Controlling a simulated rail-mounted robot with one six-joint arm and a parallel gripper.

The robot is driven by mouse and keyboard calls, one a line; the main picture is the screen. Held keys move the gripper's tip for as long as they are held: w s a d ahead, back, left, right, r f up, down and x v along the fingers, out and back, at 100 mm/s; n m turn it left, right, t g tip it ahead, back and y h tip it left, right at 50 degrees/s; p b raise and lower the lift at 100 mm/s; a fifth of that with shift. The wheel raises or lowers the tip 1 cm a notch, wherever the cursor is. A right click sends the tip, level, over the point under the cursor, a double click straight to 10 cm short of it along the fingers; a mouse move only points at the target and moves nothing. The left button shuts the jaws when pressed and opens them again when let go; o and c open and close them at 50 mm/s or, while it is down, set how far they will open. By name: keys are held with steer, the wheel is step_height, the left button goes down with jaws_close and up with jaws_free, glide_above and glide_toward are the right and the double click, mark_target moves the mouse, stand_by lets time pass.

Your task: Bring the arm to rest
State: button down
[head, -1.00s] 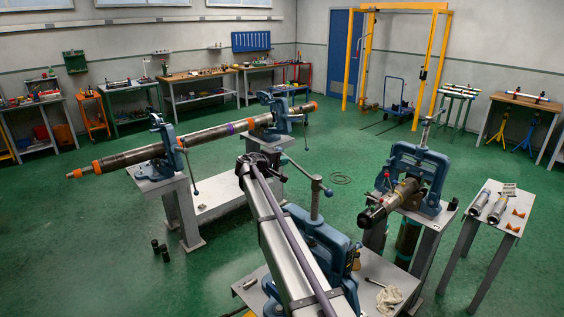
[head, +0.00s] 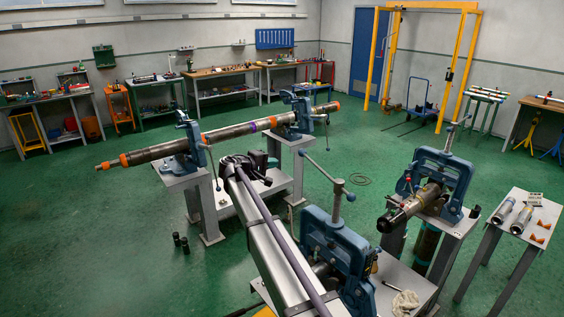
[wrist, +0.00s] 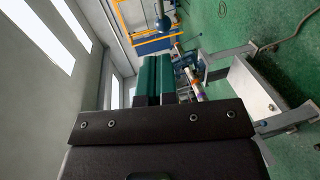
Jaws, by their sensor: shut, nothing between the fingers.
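My arm (head: 272,240) reaches from the bottom of the head view up toward the middle, with its dark wrist end (head: 248,168) in front of the long-pipe stand. My gripper shows in the wrist view (wrist: 156,64) as two teal fingers side by side, shut with nothing between them.
A blue vise (head: 335,250) stands close beside my arm. Another vise (head: 455,180) holds a short pipe (head: 412,208) at right. A long pipe (head: 222,133) lies in two vises behind. A small table (head: 525,215) holds parts at far right. Green floor (head: 90,235) at left is mostly clear.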

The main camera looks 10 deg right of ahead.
steer(key=s+f+m+g+y+b, duration=0.1)
steer(key=s+f+y+b, duration=0.3)
steer(key=s+f, duration=0.5)
steer(key=s+f+m+g+y+b, duration=0.2)
steer(key=s+f+y+b, duration=0.3)
steer(key=s, duration=1.7)
steer(key=s+f+m+g+y+b, duration=0.2)
steer(key=s+f+g+y+b, duration=0.2)
steer(key=s+f, duration=0.9)
steer(key=shift+s+f+y+b, duration=0.45)
steer(key=shift+s+y, duration=0.15)
steer(key=shift+s, duration=0.55)
steer(key=shift+a, duration=0.1)
